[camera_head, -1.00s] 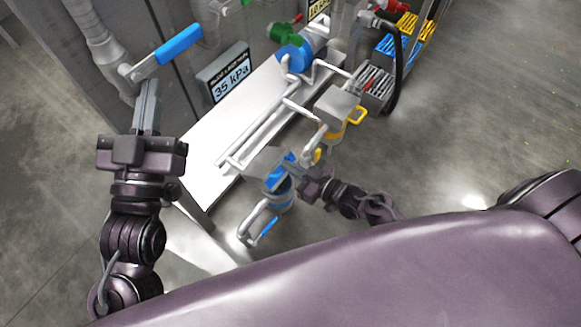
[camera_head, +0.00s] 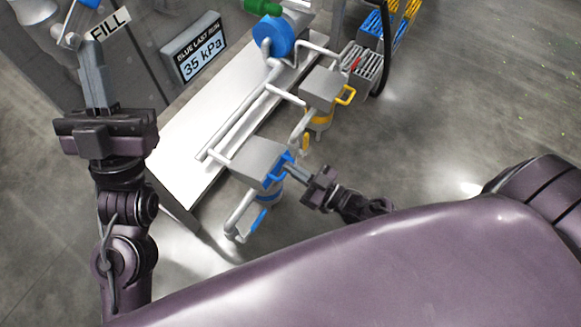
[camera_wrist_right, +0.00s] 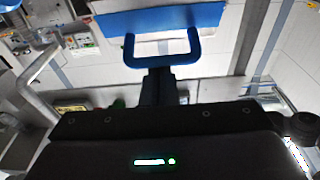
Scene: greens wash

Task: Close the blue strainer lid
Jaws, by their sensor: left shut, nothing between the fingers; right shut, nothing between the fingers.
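The blue strainer has a grey box-like lid (camera_head: 257,160) over a blue-banded body (camera_head: 267,192). The lid looks roughly level on the body; I cannot tell whether it is fully seated. Its blue handle (camera_head: 284,164) sticks out on the right side. My right gripper (camera_head: 308,182) is shut and empty beside this handle. In the right wrist view, the U-shaped blue handle (camera_wrist_right: 163,58) is right in front of the fingertips (camera_wrist_right: 160,78); contact is hard to judge. My left gripper (camera_head: 93,62) is shut and empty, pointing up near the wall panel.
A yellow strainer (camera_head: 322,88) stands behind the blue one. White pipes (camera_head: 245,118) run along the white bench (camera_head: 175,165). A gauge display (camera_head: 200,58) reads 35 kPa. A blue valve handle (camera_head: 68,22) is near the left gripper. Open floor lies right.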

